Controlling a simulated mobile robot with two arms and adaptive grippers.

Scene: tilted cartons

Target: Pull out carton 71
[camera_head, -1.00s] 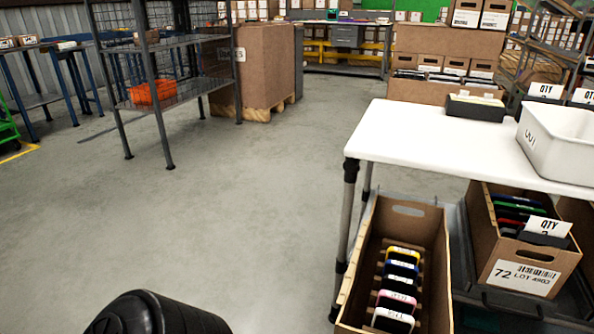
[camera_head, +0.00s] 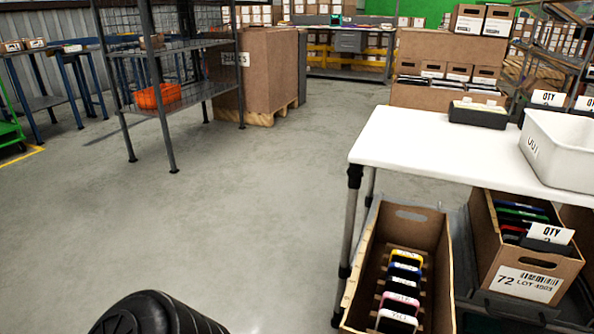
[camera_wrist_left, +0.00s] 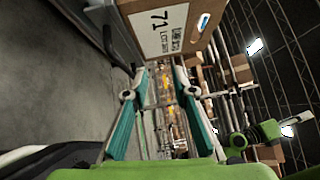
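Carton 71 (camera_wrist_left: 165,25) shows in the left wrist view at the top, a brown box face with a white label reading 71 and a hand hole. My left gripper (camera_wrist_left: 161,72) has teal fingers, apart and with nothing between them; the carton face is beyond the tips, and I see no contact. In the head view an open brown carton (camera_head: 436,240) with several labelled devices sits beside the table leg. Its number is out of frame, so I cannot tell there whether it is carton 71. Neither gripper shows in the head view.
Carton 72 (camera_head: 523,280) stands to the right under the white table (camera_head: 430,140), which carries a white bin (camera_head: 560,150) and a dark tray (camera_head: 478,115). A wire shelf (camera_head: 190,95) stands at the back left. The grey floor (camera_head: 240,210) in the middle is clear.

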